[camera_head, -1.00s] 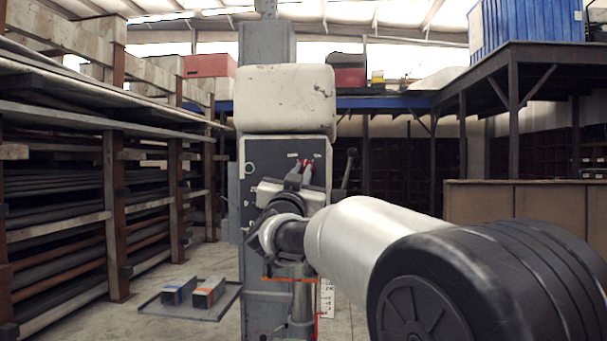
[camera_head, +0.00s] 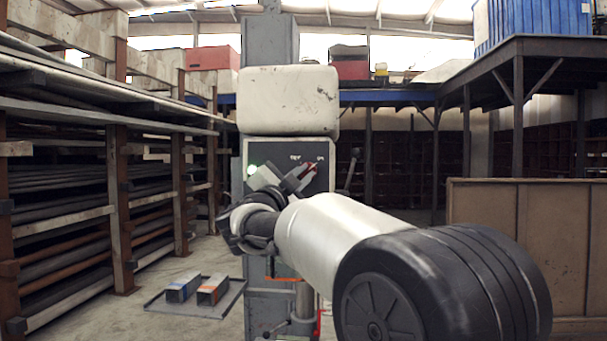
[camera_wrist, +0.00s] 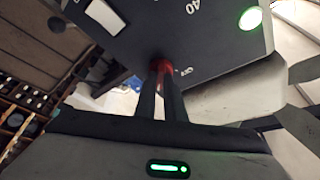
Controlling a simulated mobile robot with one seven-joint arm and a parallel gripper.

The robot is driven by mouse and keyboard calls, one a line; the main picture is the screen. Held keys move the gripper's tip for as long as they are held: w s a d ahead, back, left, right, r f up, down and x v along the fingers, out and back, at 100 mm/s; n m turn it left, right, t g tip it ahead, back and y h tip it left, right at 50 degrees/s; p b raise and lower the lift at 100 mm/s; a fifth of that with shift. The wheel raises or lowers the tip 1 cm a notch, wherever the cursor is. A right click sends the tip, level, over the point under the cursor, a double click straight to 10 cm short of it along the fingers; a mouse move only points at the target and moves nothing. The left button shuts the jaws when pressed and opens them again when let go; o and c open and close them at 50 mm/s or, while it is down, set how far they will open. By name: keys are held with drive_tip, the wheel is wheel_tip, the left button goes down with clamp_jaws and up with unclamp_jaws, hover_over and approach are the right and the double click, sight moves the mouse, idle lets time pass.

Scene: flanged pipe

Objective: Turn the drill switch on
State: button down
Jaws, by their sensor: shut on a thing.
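The drill press (camera_head: 288,100) stands upright at the centre of the head view, with a pale head over a dark control panel (camera_head: 283,155). The red switch (camera_wrist: 163,68) is on the panel, and my gripper (camera_wrist: 160,85) is shut on it. In the head view my gripper (camera_head: 308,172) reaches the panel's right part, where only a little red shows. The fingers hide most of the switch. A round green lamp (camera_wrist: 251,18) on the panel is lit; it also glows in the head view (camera_head: 252,169).
A lever handle (camera_head: 350,168) sticks out at the panel's right. Two small boxes (camera_head: 198,289) lie on a floor tray at lower left. Stock racks (camera_head: 120,200) line the left. A brown panelled partition (camera_head: 530,230) stands at right.

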idle(0.4)
drive_tip(key=c, duration=1.8)
unclamp_jaws()
drive_tip(key=shift+c, duration=0.2)
drive_tip(key=b+v, duration=0.1)
drive_tip(key=v, duration=1.6)
drive_tip(key=shift+s+b, duration=0.2)
drive_tip(key=shift+b, duration=0.1)
drive_tip(key=shift+r, duration=0.2)
